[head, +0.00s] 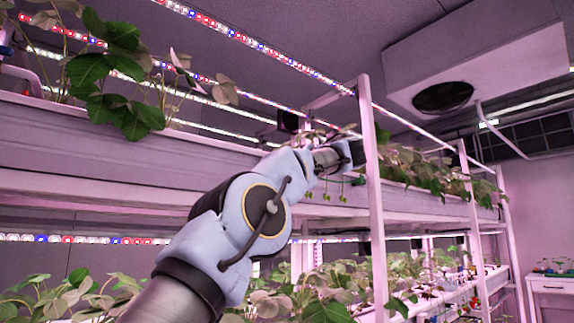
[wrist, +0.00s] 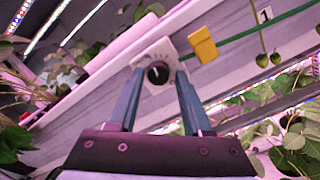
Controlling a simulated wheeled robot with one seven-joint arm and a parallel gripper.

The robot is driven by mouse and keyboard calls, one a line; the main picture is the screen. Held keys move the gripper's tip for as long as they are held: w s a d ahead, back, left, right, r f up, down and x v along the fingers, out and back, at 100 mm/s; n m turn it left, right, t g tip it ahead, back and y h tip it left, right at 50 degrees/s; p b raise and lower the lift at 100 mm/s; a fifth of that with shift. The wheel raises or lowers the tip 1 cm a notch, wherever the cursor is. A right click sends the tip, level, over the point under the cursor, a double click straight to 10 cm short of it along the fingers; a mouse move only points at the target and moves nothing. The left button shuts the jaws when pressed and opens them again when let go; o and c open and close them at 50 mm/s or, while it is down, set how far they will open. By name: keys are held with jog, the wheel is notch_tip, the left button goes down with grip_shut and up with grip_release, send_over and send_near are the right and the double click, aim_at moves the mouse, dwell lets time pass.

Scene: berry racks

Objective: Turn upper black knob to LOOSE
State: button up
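A black round knob (wrist: 157,73) with a pale pointer mark sits on a white dial plate (wrist: 150,52) on the rack's pale rail. The plate has small marks around the knob, but their lettering is too small to read. My gripper (wrist: 159,76) is open, with one blue finger on each side of the knob in the wrist view. I cannot tell whether the fingers touch it or are still short of it. In the head view my gripper (head: 345,157) is a dark shape by the upper trough, partly behind a white post, and the knob cannot be made out.
A yellow tag (wrist: 203,44) and a green line (wrist: 250,34) lie right of the knob, with green berries (wrist: 262,60) hanging below. A white rack post (head: 373,200) stands close to my wrist. Leafy plants (head: 115,70) overhang the upper trough (head: 110,150).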

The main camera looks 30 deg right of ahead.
jog(key=shift+o, duration=1)
jog(key=shift+r, duration=0.1)
jog(key=b+v, duration=0.3)
jog(key=v, duration=0.8)
jog(key=shift+w, duration=0.1)
